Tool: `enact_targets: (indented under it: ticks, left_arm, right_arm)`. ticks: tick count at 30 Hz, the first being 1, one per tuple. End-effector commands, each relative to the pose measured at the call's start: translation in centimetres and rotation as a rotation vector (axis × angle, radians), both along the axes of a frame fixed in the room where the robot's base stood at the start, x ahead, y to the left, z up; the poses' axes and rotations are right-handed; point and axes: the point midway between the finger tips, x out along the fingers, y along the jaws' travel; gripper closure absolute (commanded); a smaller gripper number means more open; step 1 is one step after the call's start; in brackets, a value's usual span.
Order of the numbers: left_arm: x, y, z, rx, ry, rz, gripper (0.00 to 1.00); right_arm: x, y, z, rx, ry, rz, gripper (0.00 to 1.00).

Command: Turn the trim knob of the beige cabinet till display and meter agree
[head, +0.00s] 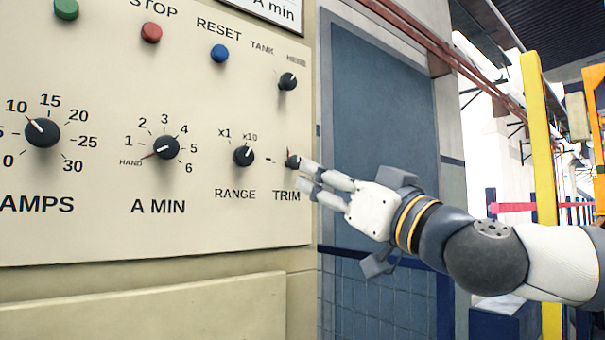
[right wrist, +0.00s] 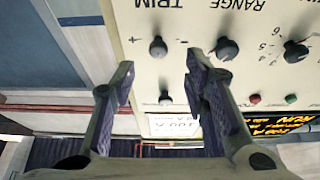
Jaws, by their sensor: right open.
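The beige cabinet (head: 90,225) fills the left of the head view. Its small black trim knob (head: 292,161) is above the TRIM label near the panel's right edge. My right gripper (head: 310,173) is close beside it, fingers pointing at it. In the upside-down right wrist view, the trim knob (right wrist: 158,47) appears between the spread fingertips of the open, empty gripper (right wrist: 160,75); contact cannot be told. A white meter plate (head: 272,12) is cut off at the head view's top. Orange display text (right wrist: 283,123) shows in the wrist view, partly blocked. My left gripper is out of view.
The range knob (head: 243,155) is left of the trim knob, and another black knob (head: 288,81) is above it. The A MIN (head: 165,147) and AMPS (head: 42,132) knobs are farther left. A blue door (head: 375,110) stands behind, right of the cabinet.

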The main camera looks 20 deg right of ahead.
Motion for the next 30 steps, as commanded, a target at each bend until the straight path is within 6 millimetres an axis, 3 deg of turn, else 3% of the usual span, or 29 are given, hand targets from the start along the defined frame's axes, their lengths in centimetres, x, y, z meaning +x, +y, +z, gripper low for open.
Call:
enact_targets:
  ticks: [3, 9, 19, 24, 30]
  left_arm:
    - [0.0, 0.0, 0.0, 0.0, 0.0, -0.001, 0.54]
    - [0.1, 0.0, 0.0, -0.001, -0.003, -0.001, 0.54]
    - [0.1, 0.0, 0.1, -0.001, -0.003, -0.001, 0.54]
    - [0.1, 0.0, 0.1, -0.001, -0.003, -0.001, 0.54]
    - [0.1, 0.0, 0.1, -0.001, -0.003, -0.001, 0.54]
  right_arm:
    - [2.6, 1.0, 1.1, 0.001, 0.002, -0.001, 0.59]
    - [5.3, 1.9, 2.4, 0.001, 0.0, -0.001, 0.59]
    - [5.9, 2.2, 2.7, 0.002, 0.001, 0.001, 0.59]
    - [5.9, 2.1, 2.7, 0.001, 0.0, 0.0, 0.97]
    - [5.9, 2.2, 2.7, 0.003, 0.001, 0.001, 1.0]
